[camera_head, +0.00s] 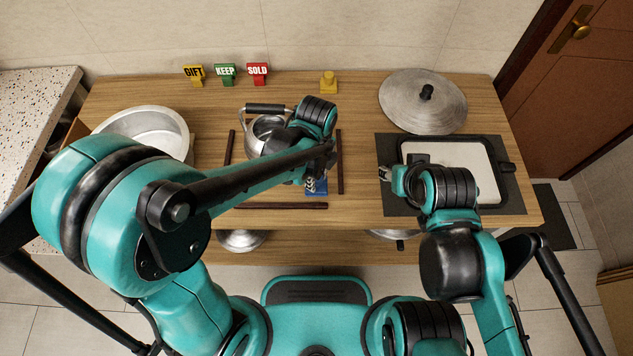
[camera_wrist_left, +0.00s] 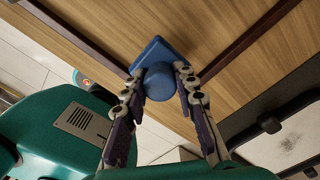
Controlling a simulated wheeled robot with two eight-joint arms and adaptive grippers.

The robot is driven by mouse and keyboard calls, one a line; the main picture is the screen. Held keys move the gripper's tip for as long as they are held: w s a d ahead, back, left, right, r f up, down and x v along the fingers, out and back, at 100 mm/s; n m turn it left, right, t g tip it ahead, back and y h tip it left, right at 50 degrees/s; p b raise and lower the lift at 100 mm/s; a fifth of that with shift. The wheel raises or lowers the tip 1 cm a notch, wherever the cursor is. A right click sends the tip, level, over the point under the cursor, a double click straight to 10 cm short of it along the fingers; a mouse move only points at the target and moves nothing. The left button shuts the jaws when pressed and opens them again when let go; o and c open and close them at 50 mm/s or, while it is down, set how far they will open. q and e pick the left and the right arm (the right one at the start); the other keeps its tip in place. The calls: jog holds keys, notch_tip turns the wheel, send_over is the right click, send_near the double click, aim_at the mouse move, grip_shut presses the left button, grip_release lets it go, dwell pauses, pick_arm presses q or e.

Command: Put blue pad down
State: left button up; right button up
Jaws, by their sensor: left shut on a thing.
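The blue pad (camera_head: 317,188) is a small flat square block with a round knob. In the left wrist view the pad (camera_wrist_left: 158,50) shows its knob between the two fingers. My left gripper (camera_head: 314,178) is shut on the knob, at the lower right inside the dark strips on the table. The fingers also show in the left wrist view (camera_wrist_left: 161,76). I cannot tell whether the pad touches the wood. My right gripper (camera_head: 385,173) is at the left edge of the dark mat; its opening is too small to judge.
Dark strips (camera_head: 341,165) lie around a kettle (camera_head: 262,128). A silver pot (camera_head: 150,128) stands left. A lid (camera_head: 423,92) and a tray (camera_head: 491,170) on the dark mat (camera_head: 515,203) are right. Yellow, green and red signs (camera_head: 225,74) and a yellow block (camera_head: 328,84) stand at the back.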

pick_arm(q)
notch_tip(320, 180, down, 2)
jog(key=shift+w+f+b, duration=0.1)
jog(key=shift+b, duration=0.2)
pick_arm(e)
jog(key=shift+f, duration=0.55)
pick_arm(q)
jog(key=o, duration=1.1)
pick_arm(e)
jog(key=shift+f, duration=0.1)
